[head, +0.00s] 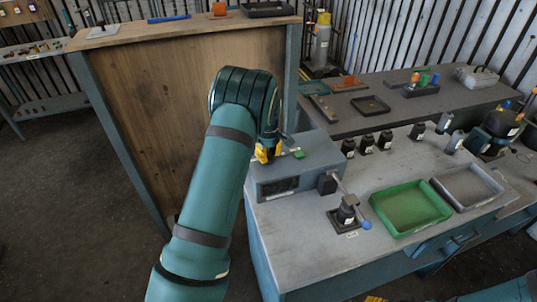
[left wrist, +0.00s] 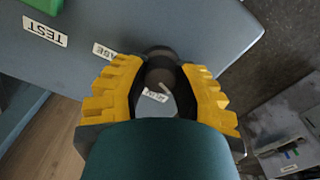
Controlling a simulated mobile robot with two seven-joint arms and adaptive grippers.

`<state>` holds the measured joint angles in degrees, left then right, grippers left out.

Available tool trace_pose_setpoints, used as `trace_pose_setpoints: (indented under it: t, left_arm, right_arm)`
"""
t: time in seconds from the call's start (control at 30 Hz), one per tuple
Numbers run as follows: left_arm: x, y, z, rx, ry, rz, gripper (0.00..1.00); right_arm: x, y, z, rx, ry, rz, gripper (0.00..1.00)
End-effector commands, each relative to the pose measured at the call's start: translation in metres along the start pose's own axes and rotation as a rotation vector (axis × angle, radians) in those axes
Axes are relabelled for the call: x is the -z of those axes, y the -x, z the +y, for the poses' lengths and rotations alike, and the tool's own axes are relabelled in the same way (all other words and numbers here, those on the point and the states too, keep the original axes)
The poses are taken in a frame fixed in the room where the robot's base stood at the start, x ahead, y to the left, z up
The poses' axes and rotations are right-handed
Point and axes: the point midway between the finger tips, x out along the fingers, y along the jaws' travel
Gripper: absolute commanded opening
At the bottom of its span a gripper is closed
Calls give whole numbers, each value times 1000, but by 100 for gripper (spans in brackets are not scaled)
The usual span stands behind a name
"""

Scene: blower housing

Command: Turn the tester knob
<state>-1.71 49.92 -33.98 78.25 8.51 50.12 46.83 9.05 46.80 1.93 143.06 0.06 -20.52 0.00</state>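The tester is a grey-blue box (head: 298,172) on the near left corner of the workbench, with a dark display (head: 278,187) and a green button (head: 299,154) on top. My left gripper (head: 267,153) points down over its left side, and the arm hides the knob in the head view. In the left wrist view, the dark round tester knob (left wrist: 160,74) with a light pointer line sits between the yellow fingers of my left gripper (left wrist: 162,82), which look closed against its sides. A TEST label (left wrist: 45,31) is on the panel. A yellow tip of my right gripper (head: 375,299) barely shows at the bottom edge.
A lever with a blue ball end (head: 366,225) stands right of the tester. A green tray (head: 411,208) and a grey tray (head: 468,188) lie further right. Several small black cylinders (head: 366,144) stand behind. A wooden panel (head: 165,90) rises behind my left arm.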

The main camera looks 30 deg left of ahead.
Motion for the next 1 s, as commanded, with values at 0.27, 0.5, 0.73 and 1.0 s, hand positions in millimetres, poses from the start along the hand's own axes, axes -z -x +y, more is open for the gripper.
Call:
trace_pose_setpoints:
  t: [0.27,0.5,0.73,1.0]
  left_arm:
    - [0,0,0,0,-20,0,0]
    - [0,-1,0,-1,-132,-1,0]
    - [0,-1,0,-1,-318,-2,0]
    - [0,-1,0,-1,-541,-1,0]
  right_arm:
    - [0,-1,0,0,0,0,47]
    - [-1,-5,2,0,-1,1,47]
    - [-2,-11,4,-1,-2,1,47]
    - [-2,-17,6,-2,-2,1,47]
